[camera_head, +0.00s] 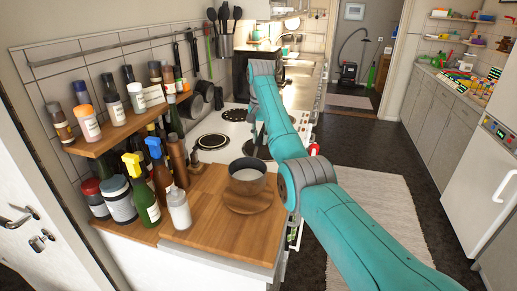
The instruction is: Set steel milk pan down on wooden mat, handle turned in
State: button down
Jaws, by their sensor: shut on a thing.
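The steel milk pan (247,187) is in the middle of the head view, with a pale grey inside. It looks upright, over the round wooden mat (248,208) on the wooden worktop. I cannot tell whether its base touches the mat. Its handle is not clearly visible; the far side of the pan is partly behind my teal arm. The dark parts of my gripper (257,137) show just beyond the pan, largely covered by the arm. It is shut on the pan, but its fingertips are hard to make out.
The wooden worktop (205,205) has bare room around the mat. Several bottles and jars, including a white bottle (179,209), stand close on the left. Behind is a white cooker top (236,128) with dark hotplates. A wall shelf (130,130) holds more jars.

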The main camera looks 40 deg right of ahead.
aim_at(260, 146)
jog(key=shift+f, duration=2)
jog(key=c, duration=1)
grip_release()
jog(key=shift+f, duration=0.1)
notch_tip(260, 146, up, 12)
jog(key=shift+r, duration=0.1)
jog(key=shift+d, duration=0.1)
